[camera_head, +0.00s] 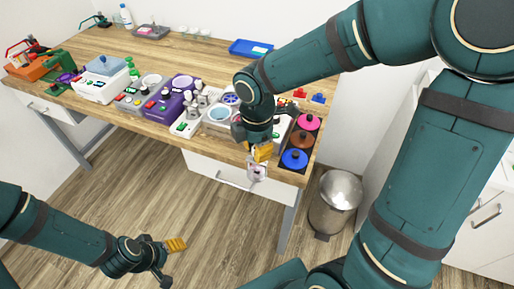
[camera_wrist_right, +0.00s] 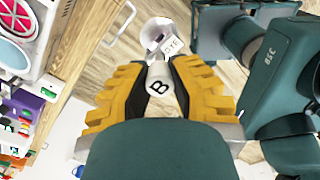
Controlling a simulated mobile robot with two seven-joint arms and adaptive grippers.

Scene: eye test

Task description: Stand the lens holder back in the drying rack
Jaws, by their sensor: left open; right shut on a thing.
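My right gripper (camera_head: 261,154) is shut on a small white piece marked B (camera_wrist_right: 158,86), seen between the yellow pads in the right wrist view. Beyond it is a white part with dark letters and a round opening (camera_wrist_right: 155,34); this looks like the lens holder. In the head view the lens holder (camera_head: 257,173) hangs below the right gripper, in front of the table's front edge and above the floor. My left gripper (camera_head: 167,262) is open and empty, low over the floor, far from the table. I cannot pick out the drying rack with certainty; my right arm hides part of the tabletop.
The wooden table (camera_head: 150,50) is crowded with devices, including a purple machine (camera_head: 177,98). A dark tray with pink, brown and blue round lids (camera_head: 294,159) stands at its right front corner. A blue tray (camera_head: 250,48) lies at the back. A metal bin (camera_head: 336,200) stands right of the table.

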